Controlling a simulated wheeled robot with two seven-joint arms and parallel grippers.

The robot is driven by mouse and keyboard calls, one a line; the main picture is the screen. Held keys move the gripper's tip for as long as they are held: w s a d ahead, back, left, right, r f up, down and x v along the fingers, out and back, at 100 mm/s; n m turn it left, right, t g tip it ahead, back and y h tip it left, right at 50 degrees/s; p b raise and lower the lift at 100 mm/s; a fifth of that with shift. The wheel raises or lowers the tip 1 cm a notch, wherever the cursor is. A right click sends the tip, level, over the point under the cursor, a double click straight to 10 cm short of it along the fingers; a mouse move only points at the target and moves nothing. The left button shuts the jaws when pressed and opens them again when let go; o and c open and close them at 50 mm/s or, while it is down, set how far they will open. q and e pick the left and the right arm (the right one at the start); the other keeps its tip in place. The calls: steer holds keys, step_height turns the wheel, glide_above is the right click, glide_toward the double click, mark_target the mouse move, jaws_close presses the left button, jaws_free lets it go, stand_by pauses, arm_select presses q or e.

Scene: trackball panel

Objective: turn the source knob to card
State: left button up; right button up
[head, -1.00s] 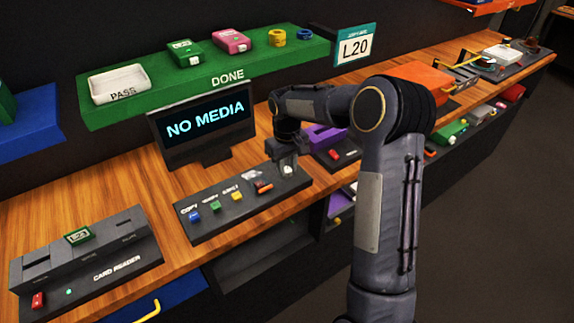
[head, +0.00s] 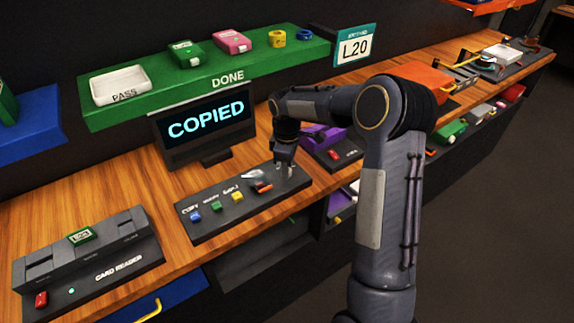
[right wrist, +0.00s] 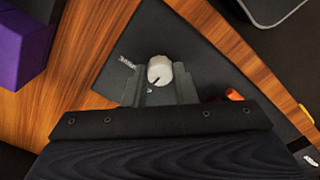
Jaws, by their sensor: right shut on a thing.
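The source knob (right wrist: 159,71) is a pale round knob with a dark pointer line, near the far end of a dark control panel (head: 190,232). In the right wrist view the pointer aims toward the lower left of the picture; the small label beside the knob is too small to read. My right gripper (head: 284,168) reaches down onto the panel, its two fingers on either side of the knob, shut on it. In the head view the fingers mostly hide the knob. A screen (head: 206,121) behind the panel reads COPIED. My left gripper is not in view.
Blue, green and yellow buttons (head: 215,207) and an orange-red control (head: 264,187) sit on the same panel. A card reader (head: 115,262) holding a green card (head: 80,235) stands at the left. A green DONE shelf (head: 240,73) hangs above. Bare wood lies around the panel.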

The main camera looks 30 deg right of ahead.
steer(key=shift+n, duration=0.3)
stand_by(0.4)
steer(key=o, duration=1)
steer(key=shift+r, duration=0.15)
step_height(320, 180, up, 7)
steer(key=shift+b, duration=0.4)
steer(key=shift+r, duration=0.3)
